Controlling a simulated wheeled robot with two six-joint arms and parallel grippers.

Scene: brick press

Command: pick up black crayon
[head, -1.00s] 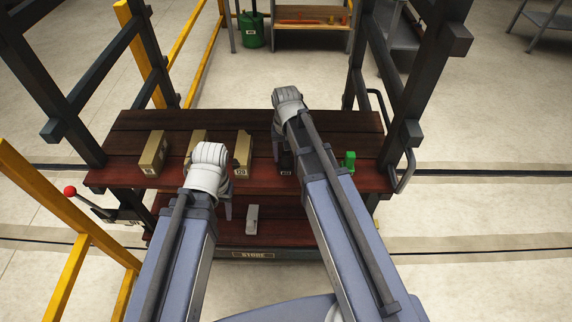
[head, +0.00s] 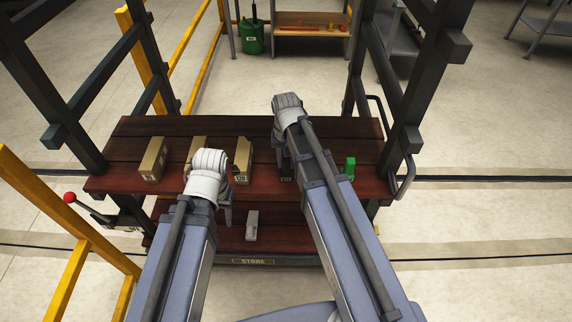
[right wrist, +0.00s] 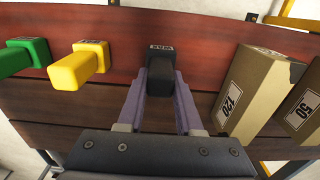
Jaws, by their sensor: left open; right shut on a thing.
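The black crayon (right wrist: 161,74) is between the two fingers of my right gripper (right wrist: 161,90) in the right wrist view, a dark block with a small white label at its far end. My right gripper is shut on it. I cannot tell whether the crayon touches the shelf board. In the head view my right wrist and forearm hide most of the crayon, and the right gripper (head: 284,163) sits over the upper shelf. My left gripper (head: 226,214) is open and empty in front of the shelf, its fingers partly hidden by its wrist.
A yellow crayon (right wrist: 78,67) and a green crayon (right wrist: 22,56) stand left of the black one. Tan boxes marked 120 (right wrist: 258,90) and 50 (right wrist: 303,108) are to the right. A grey piece (head: 251,225) is on the lower shelf. Dark rack posts (head: 398,90) flank the shelf.

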